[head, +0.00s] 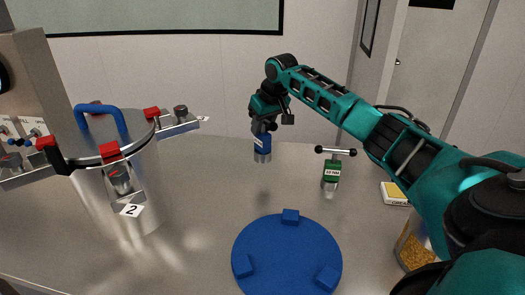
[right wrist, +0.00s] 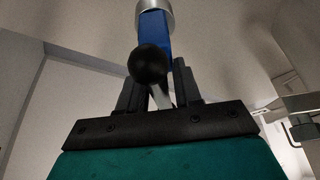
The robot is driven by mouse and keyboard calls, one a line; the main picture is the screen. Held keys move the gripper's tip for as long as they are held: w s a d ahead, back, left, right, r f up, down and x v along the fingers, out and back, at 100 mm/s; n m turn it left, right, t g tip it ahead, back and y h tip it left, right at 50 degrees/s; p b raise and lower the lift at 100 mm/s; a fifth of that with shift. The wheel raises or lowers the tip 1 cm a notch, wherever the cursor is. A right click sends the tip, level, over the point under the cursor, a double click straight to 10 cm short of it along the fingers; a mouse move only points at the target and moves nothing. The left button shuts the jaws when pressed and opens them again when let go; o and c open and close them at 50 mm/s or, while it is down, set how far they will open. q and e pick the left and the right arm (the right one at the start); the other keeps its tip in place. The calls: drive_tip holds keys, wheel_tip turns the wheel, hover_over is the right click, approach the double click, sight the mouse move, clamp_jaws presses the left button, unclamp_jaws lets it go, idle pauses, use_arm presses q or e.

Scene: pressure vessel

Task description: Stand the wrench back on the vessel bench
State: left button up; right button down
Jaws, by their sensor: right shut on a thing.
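My right gripper (head: 264,120) is shut on the blue wrench (head: 262,143), which has a blue body with a white label and a silver lower end. The wrench is upright over the back part of the bench (head: 210,190); I cannot tell whether its lower end touches the surface. In the right wrist view the wrench (right wrist: 153,28) points away from the gripper (right wrist: 158,90), with a black ball end of its handle in front of the fingers. A green wrench (head: 331,173) with a T-handle and a label stands on the bench to the right. My left gripper is out of view.
A steel vessel (head: 135,190) with a blue-handled lid, red-tipped clamps and a "2" tag stands at left. A blue round plate (head: 285,262) with three blocks lies front centre. A small yellow-and-white box (head: 396,194) and a jar (head: 414,250) are at right, partly behind my arm.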

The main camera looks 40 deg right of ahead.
sight(262, 148)
drive_tip(key=shift+f+b, duration=0.3)
drive_tip(key=shift+f, duration=3.55)
drive_tip(key=shift+f, duration=0.1)
drive_tip(key=c, duration=0.8)
unclamp_jaws()
drive_tip(key=p+v, duration=0.1)
drive_tip(key=v, duration=1.1)
